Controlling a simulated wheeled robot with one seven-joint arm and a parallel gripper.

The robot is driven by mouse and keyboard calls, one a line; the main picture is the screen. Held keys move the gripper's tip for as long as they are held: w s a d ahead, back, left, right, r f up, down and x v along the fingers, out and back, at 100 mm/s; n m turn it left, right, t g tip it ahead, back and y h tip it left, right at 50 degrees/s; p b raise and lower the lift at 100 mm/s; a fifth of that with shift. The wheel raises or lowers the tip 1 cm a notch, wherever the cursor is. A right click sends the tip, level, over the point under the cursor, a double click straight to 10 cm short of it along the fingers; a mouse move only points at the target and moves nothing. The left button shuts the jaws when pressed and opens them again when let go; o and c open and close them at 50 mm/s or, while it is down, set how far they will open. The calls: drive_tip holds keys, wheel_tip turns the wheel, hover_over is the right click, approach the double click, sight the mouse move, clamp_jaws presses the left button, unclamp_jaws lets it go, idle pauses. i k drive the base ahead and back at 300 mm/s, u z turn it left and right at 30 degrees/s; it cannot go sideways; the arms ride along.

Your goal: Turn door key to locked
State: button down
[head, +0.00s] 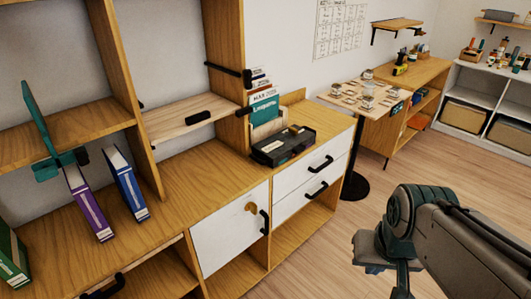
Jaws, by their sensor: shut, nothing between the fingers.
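The white cabinet door (230,235) is shut, low in the wooden unit at the centre. A small brass-coloured key (251,206) sits in its upper right part, beside a black bar handle (264,222). The key is too small for me to read its exact angle. My gripper (403,285) is at the lower right, pointing down and partly cut off by the bottom edge. It is shut and empty, and it is well to the right of the key, apart from the door.
White drawers (308,188) with black handles are right of the door. A black box (283,146) stands above them. Purple (88,203) and blue (126,184) binders and a teal object (48,130) are at the left. A round-based table (355,185) stands behind. Wooden floor (325,245) is clear between unit and arm.

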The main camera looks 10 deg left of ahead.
sight(253, 207)
drive_tip(key=k, duration=1.3)
drive_tip(key=u, duration=0.55)
drive_tip(key=i, duration=1.5)
drive_tip(key=z, duration=0.55)
